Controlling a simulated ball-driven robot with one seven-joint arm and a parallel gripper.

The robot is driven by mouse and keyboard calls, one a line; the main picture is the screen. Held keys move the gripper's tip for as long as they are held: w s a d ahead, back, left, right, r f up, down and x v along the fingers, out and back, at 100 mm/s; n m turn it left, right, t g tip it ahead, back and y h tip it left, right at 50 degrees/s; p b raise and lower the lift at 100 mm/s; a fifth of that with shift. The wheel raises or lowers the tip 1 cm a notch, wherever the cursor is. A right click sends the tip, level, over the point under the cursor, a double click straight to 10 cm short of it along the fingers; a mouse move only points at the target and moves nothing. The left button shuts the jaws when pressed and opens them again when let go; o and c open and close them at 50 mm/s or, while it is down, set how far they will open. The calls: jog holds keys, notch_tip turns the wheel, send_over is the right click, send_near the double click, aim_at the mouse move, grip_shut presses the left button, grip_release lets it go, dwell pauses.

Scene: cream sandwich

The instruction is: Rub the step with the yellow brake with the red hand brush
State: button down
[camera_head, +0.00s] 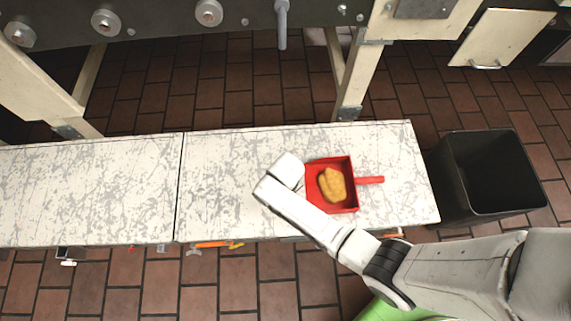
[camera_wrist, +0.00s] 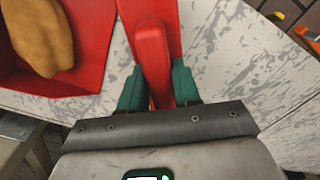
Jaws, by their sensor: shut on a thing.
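My gripper (camera_head: 281,172) is over the right-hand white, scratched step (camera_head: 225,165), just left of the red dustpan (camera_head: 350,203). In the wrist view my gripper (camera_wrist: 156,88) has its green fingers shut on the red handle of the hand brush (camera_wrist: 152,55). The brush is hidden under my arm in the head view, and its bristles do not show. A small yellow lever (camera_head: 237,246), beside an orange one (camera_head: 210,244), sticks out at this step's front edge. I cannot tell whether the brush touches the step.
The dustpan holds a yellow-brown lump (camera_head: 332,185). Its handle points right. Another white step (camera_head: 90,190) adjoins on the left. A black bin (camera_head: 490,172) stands right of the steps. A machine (camera_head: 160,18) stands behind. The right-hand step's left part is clear.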

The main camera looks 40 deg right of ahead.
jog(key=shift+r+p, duration=2.15)
jog(key=shift+r, duration=0.45)
